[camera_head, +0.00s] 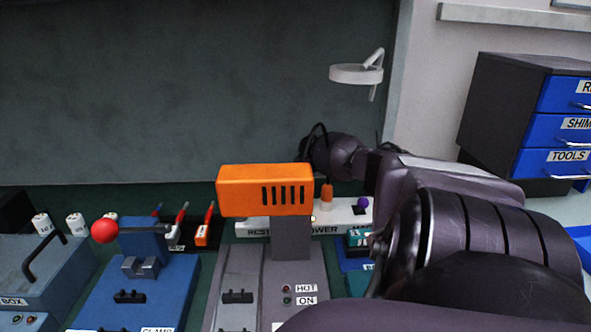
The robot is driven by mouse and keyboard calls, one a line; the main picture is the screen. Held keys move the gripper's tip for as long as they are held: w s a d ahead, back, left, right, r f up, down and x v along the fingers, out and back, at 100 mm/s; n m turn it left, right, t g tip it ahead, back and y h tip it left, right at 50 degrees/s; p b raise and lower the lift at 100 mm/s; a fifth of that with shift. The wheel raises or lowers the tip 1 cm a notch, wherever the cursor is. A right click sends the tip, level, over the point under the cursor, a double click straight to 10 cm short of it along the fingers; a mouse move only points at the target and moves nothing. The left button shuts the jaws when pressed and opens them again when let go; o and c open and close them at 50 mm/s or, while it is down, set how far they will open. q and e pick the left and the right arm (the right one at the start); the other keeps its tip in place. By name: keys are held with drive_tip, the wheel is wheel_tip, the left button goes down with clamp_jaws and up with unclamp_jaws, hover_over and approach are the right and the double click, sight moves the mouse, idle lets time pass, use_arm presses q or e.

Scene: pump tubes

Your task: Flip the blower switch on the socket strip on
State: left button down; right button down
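The white socket strip (345,214) lies behind the orange-topped blower unit (265,191). Its label is partly covered; "OWER" can be read. An orange plug-like piece (326,192) and a purple round piece (362,202) stand at the strip. The blower switch cannot be made out clearly; the orange housing and post hide part of the strip. My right arm comes in from the right, and its dark hand end (325,152) is above and behind the strip's right part. Its fingers cannot be made out. My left gripper is not in view.
A blue clamp unit with a red ball (104,231) stands left of the blower. A blue box unit (42,268) is at far left. A drawer cabinet (530,125) is at right, and a white lamp (356,74) hangs behind. My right arm covers the lower right.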

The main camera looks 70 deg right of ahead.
drive_tip(key=shift+a+f, duration=0.15)
drive_tip(key=shift+a, duration=0.05)
idle(0.3)
drive_tip(key=c, duration=0.9)
unclamp_jaws()
drive_tip(key=shift+c, duration=0.2)
drive_tip(key=shift+o, duration=0.8)
drive_tip(key=shift+a+r, duration=0.15)
drive_tip(key=shift+r, duration=0.05)
